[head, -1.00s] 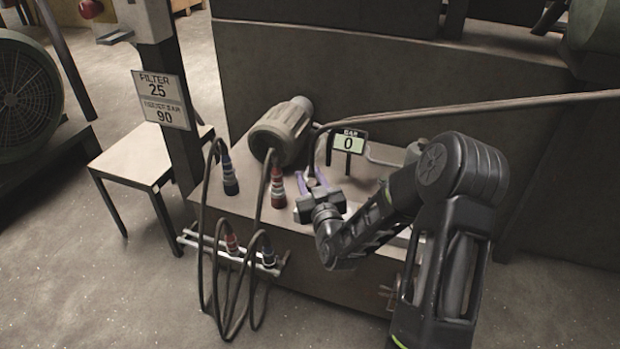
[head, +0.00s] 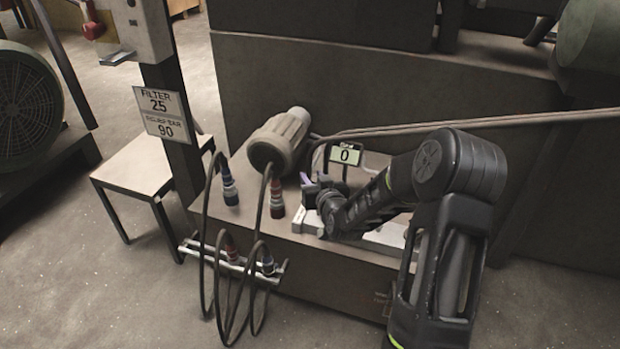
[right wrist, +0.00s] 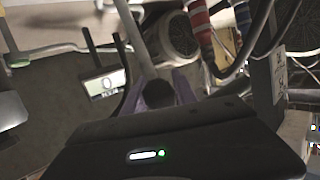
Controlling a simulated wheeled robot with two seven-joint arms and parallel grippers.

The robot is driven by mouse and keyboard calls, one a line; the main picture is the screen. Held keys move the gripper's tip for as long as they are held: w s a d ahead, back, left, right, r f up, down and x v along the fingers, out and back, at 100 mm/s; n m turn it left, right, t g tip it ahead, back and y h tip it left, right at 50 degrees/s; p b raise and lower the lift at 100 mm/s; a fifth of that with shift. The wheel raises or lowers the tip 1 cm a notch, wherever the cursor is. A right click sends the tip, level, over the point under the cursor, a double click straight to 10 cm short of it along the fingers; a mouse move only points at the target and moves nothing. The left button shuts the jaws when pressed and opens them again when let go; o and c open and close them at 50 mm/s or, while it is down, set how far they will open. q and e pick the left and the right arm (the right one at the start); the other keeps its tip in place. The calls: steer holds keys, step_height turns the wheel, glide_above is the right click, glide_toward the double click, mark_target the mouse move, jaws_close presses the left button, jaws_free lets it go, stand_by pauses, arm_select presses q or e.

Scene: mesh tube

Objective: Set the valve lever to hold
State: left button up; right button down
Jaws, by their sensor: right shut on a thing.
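My right gripper (head: 316,188) is at the top of the bench unit, just below the small display. In the right wrist view its purple fingertips (right wrist: 168,92) are closed around the dark end of a grey rod, which looks like the valve lever (right wrist: 139,45). In the head view the lever is hidden behind the gripper and forearm, so its setting cannot be read. The display (head: 345,154) stands on two posts and reads 0; it also shows in the right wrist view (right wrist: 103,85). My left gripper is out of view.
A grey motor-like cylinder (head: 281,140) lies left of the display. Red-banded (head: 277,199) and blue-banded (head: 229,187) hose couplings stand on the unit. Hoses loop down to a front rack (head: 215,254). A sign (head: 161,113) reads FILTER 25 and 90.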

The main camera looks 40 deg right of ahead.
steer(key=shift+w+d+f+g+b, duration=0.1)
steer(key=shift+w+d+g+b, duration=0.1)
steer(key=shift+w+d, duration=0.3)
steer(key=shift+w+d+g+b, duration=0.1)
steer(key=shift+w+d+b, duration=0.15)
steer(key=shift+d, duration=0.35)
steer(key=c, duration=1)
jaws_free()
steer(key=p+v, duration=0.1)
steer(key=v, duration=0.6)
steer(key=shift+s+p, duration=0.3)
steer(key=shift+s, duration=0.05)
